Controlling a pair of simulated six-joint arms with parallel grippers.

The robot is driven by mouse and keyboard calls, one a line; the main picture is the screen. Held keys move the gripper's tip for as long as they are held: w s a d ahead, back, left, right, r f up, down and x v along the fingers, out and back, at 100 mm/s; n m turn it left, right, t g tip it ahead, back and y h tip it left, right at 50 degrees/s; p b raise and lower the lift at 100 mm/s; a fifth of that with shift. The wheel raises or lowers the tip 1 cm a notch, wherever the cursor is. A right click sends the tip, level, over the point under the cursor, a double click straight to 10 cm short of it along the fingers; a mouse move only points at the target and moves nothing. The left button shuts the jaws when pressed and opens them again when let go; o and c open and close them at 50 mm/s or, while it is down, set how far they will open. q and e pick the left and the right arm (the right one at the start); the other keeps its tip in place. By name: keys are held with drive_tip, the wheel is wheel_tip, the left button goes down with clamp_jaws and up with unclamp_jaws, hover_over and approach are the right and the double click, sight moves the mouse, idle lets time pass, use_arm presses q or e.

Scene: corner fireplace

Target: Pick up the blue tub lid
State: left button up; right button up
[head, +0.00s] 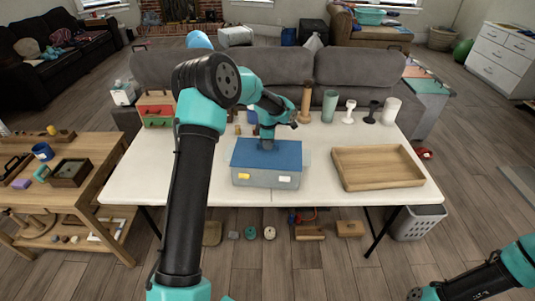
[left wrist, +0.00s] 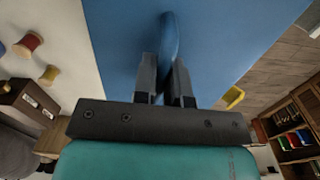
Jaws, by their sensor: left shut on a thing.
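The blue tub lid (head: 285,153) sits on a grey translucent tub (head: 262,180) in the middle of the white table. A yellow clip (head: 243,177) and a white clip (head: 285,179) show on the tub's front. My left gripper (head: 267,141) reaches down over the lid from above. In the left wrist view, my left gripper (left wrist: 166,70) is shut on the lid's upright blue handle (left wrist: 168,35), with the flat lid (left wrist: 110,40) beneath it. The lid shows no clear gap above the tub. Only part of my right arm shows at the bottom right; its gripper (head: 415,293) is cut off.
A wooden tray (head: 378,184) lies right of the tub on the white table (head: 150,185). A row of upright items, including a wooden candlestick (head: 306,103) and a green cup (head: 329,106), stands along the back. A red-and-green box (head: 157,110) stands at the back left.

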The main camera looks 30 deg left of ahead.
use_arm(q)
clamp_jaws()
drive_tip(key=shift+r, duration=0.1)
drive_tip(key=shift+r, duration=1.75)
drive_tip(key=s+d+r, duration=0.1)
drive_tip(key=s+d, duration=0.7)
drive_tip(key=s, duration=0.5)
drive_tip(key=shift+s+d+r, duration=0.15)
drive_tip(key=shift+s+d, duration=0.05)
drive_tip(key=shift+s, duration=0.1)
